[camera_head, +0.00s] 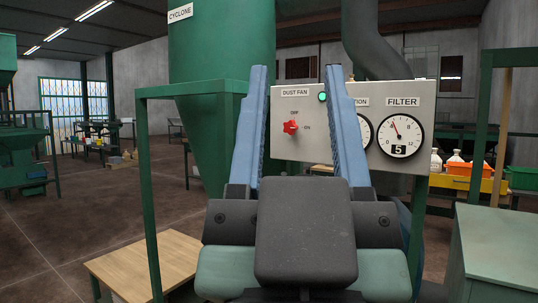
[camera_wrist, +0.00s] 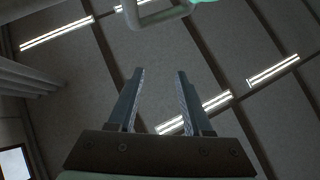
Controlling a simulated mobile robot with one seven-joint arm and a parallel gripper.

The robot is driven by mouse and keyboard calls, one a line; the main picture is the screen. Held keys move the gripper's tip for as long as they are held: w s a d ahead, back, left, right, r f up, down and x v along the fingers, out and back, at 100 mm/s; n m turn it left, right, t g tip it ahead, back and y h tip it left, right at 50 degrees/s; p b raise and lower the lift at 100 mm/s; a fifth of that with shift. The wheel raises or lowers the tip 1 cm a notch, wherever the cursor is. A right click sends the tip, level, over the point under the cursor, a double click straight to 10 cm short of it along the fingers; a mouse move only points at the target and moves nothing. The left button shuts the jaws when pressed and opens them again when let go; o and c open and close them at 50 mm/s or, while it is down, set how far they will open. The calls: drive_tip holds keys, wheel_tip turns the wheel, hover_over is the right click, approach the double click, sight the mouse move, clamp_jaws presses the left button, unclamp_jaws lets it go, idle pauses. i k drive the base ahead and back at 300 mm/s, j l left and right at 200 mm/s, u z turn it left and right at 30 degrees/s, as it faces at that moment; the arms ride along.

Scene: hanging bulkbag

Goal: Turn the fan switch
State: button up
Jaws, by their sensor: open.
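The red fan switch (camera_head: 291,127) is a knob on a grey control panel (camera_head: 320,155), under a "DUST FAN" label. "OFF" is marked above the knob and "ON" to its right. A lit green lamp (camera_head: 322,97) sits to the upper right of the knob. My gripper (camera_head: 296,72) is open, its two blue fingers pointing up in front of the panel. In the picture the knob shows between the fingers, and nothing is held. The wrist view shows the open fingers (camera_wrist: 158,72) against the ceiling, without the knob.
A green cyclone (camera_head: 220,50) stands behind the panel. Green frame posts (camera_head: 148,190) flank the area. A filter gauge (camera_head: 400,137) is on the panel's right. A wooden-topped table (camera_head: 150,262) is at lower left and a green cabinet (camera_head: 500,240) at lower right.

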sight(290, 127)
drive_tip(key=i+l+u, duration=0.1)
drive_tip(key=i, duration=0.4)
drive_tip(key=i+l+u, duration=0.1)
drive_tip(key=i+l, duration=0.25)
drive_tip(key=i, duration=0.2)
